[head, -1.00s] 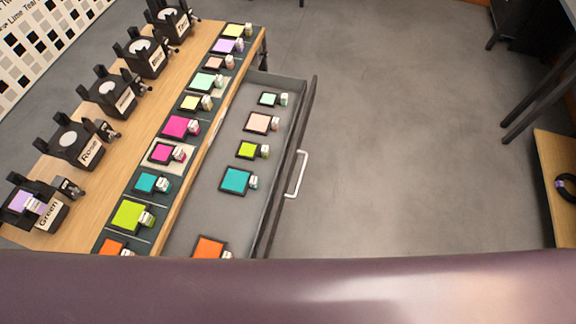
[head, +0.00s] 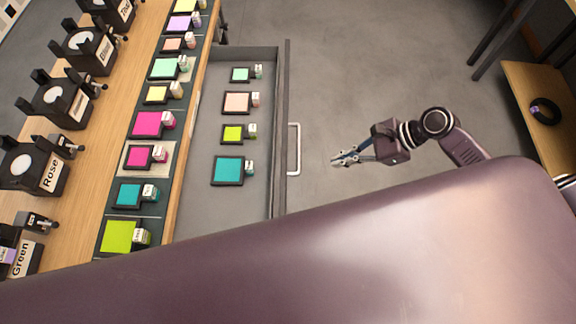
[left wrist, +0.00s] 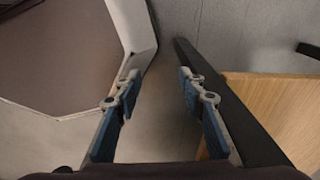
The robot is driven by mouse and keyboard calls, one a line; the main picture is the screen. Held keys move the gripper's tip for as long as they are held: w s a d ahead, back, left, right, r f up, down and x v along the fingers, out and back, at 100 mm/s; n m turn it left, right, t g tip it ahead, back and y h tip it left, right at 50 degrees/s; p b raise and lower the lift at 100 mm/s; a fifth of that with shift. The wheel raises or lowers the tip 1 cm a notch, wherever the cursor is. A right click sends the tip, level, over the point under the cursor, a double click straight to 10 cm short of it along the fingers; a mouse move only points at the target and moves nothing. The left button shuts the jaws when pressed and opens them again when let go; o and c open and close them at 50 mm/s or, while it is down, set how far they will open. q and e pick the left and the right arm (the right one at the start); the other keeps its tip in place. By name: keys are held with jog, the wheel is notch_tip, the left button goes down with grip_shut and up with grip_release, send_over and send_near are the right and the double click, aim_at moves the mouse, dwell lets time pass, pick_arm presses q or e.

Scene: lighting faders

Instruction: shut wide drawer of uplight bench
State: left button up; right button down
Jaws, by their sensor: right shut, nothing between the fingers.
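The wide drawer (head: 205,150) of the uplight bench (head: 113,95) stands pulled out to the right in the head view. Several coloured gel frames lie inside it. Its dark front panel (head: 281,120) carries a pale bar handle (head: 294,149) on the outer side. My right gripper (head: 338,160) is shut and empty, a short way to the right of the handle and apart from it, with its fingers pointing at it. My left gripper (left wrist: 158,85) shows in the left wrist view, open with nothing between its fingers. The near end of the drawer is hidden behind my body.
The bench top holds several black uplights with name labels, such as Rose (head: 38,167), and a row of colour gels. A wooden shelf (head: 520,95) with a black ring (head: 545,111) stands at the right. Grey floor (head: 370,60) lies open between.

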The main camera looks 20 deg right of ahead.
pick_arm(q)
jog(key=shift+s+d+r+p, duration=0.2)
jog(key=shift+d+r+p, duration=0.2)
jog(key=shift+r+p, duration=0.2)
pick_arm(e)
jog(key=w+a+f, duration=0.2)
jog(key=a+f, duration=0.4)
jog(key=a, duration=0.5)
jog(key=shift+w+f, duration=0.2)
jog(key=shift+w, duration=0.2)
